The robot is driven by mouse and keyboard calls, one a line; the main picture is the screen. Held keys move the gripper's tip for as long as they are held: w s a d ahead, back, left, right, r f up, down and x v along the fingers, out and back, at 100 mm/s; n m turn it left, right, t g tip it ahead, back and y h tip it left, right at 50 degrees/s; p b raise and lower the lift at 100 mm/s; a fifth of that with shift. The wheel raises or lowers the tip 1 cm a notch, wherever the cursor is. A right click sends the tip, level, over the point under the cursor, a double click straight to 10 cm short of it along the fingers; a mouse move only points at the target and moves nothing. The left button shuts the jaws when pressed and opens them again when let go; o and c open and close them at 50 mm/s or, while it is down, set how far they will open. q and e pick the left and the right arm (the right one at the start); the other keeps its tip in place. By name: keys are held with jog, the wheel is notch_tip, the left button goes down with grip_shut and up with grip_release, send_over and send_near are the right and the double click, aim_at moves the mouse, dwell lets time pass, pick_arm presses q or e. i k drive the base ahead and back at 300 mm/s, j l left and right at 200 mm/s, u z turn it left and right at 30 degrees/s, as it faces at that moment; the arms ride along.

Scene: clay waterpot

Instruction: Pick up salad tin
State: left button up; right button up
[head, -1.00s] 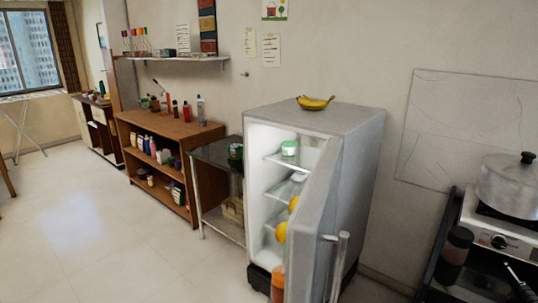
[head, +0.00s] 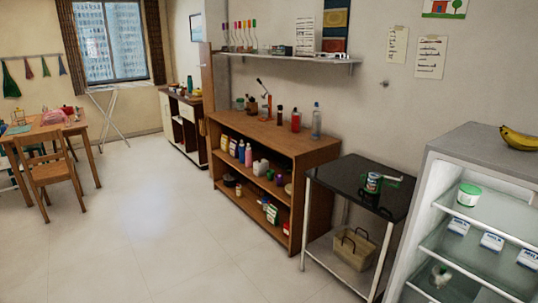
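A small green tin (head: 372,183) with a pale patch on its label stands on the black-topped side table (head: 335,175), right of the middle. It looks like the salad tin, but its label is too small to read. A thin grey piece extends to the right of its top; I cannot tell whether it is part of the tin. Neither of my grippers shows in the head view, and nothing touches the tin.
An open fridge (head: 436,160) with bananas (head: 519,138) on top stands right of the side table. A basket (head: 354,247) sits on the table's lower shelf. A wooden shelf unit (head: 262,145) is left. The floor (head: 150,220) in front is clear.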

aim_at(373, 177)
jog(key=i+j+z, duration=0.2)
jog(key=i+z, duration=0.15)
jog(key=i, duration=0.4)
jog(key=i+j+z, duration=0.4)
jog(key=i, duration=0.35)
jog(key=i+j+z, duration=0.35)
jog(key=i+j, duration=0.25)
